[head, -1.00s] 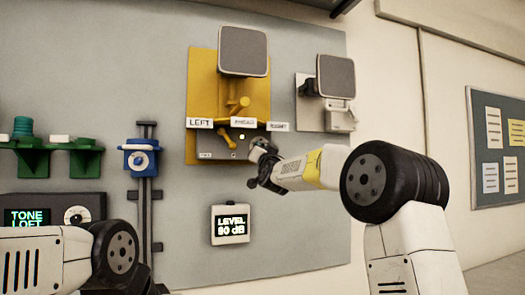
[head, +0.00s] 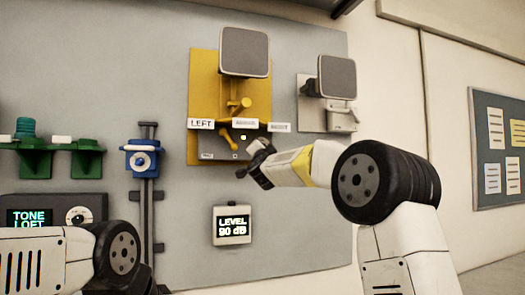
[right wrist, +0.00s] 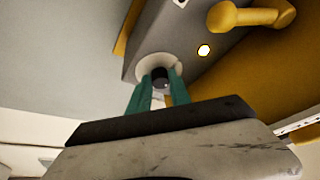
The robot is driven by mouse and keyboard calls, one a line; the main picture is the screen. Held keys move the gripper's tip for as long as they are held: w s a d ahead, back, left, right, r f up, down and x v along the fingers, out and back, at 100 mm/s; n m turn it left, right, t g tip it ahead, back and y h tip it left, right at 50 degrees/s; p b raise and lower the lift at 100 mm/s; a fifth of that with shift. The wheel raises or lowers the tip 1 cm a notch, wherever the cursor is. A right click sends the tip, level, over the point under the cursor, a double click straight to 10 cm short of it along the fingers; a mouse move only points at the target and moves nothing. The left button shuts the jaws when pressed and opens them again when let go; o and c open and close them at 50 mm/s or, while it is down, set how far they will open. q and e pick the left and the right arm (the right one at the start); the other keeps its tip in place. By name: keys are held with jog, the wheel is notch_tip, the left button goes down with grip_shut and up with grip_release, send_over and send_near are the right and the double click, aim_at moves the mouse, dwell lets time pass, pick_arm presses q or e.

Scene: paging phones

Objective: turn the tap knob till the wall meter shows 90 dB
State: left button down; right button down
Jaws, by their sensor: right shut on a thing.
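The tap knob (right wrist: 160,77) is a small dark knob on a pale round base, on the underside of a grey box in the right wrist view. My right gripper (right wrist: 159,90) has its two teal fingers shut on it, one on each side. In the head view my right gripper (head: 248,165) is at the lower right corner of the yellow panel (head: 203,85) and hides the knob. The wall meter (head: 232,226) hangs below and reads LEVEL 90 dB. My left arm shows at the lower left; its gripper is out of the picture.
A yellow lever (head: 228,138) and a small lit lamp (head: 243,138) are close to my right gripper. A grey speaker (head: 337,77) is at the right, a blue slider (head: 141,159) and green brackets (head: 87,158) at the left. A notice board (head: 497,150) hangs far right.

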jog(key=c, duration=1.2)
grip_release()
jog(key=v, duration=0.8)
